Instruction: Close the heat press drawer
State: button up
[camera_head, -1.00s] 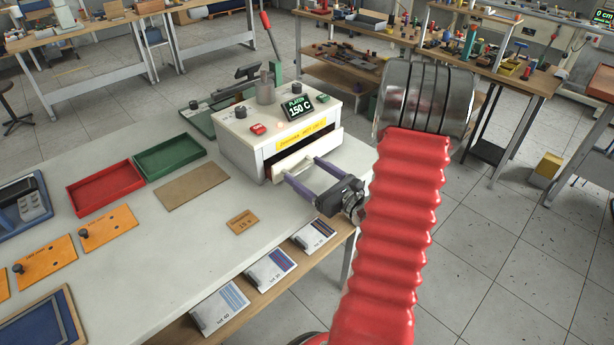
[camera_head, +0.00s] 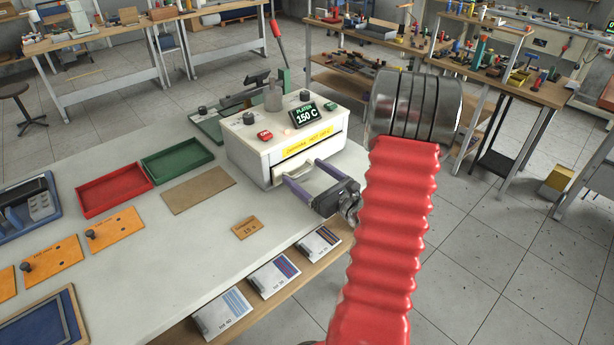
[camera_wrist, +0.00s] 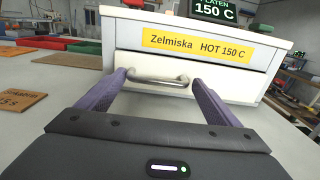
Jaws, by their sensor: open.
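The heat press (camera_head: 285,135) is a white box on the bench with a yellow label and a display reading 150 C. Its drawer (camera_head: 291,169) has a pale front low on the box; it also shows in the wrist view (camera_wrist: 150,66). The front sits close to the housing; I cannot tell whether it is fully flush. A metal bar handle (camera_wrist: 158,81) is on the drawer front. My gripper (camera_head: 302,171) is open, with its purple fingers on either side of the handle, tips at or near the drawer front. Exact contact is unclear.
A brown card (camera_head: 247,228) and a brown board (camera_head: 197,190) lie left of the press. Red (camera_head: 114,190) and green (camera_head: 177,160) trays stand beyond. My red arm covers the space at right.

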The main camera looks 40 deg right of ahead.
jog(key=shift+s, duration=0.15)
jog(key=s, duration=1.3)
jog(key=shift+s+a, duration=0.25)
jog(key=shift+a, duration=0.1)
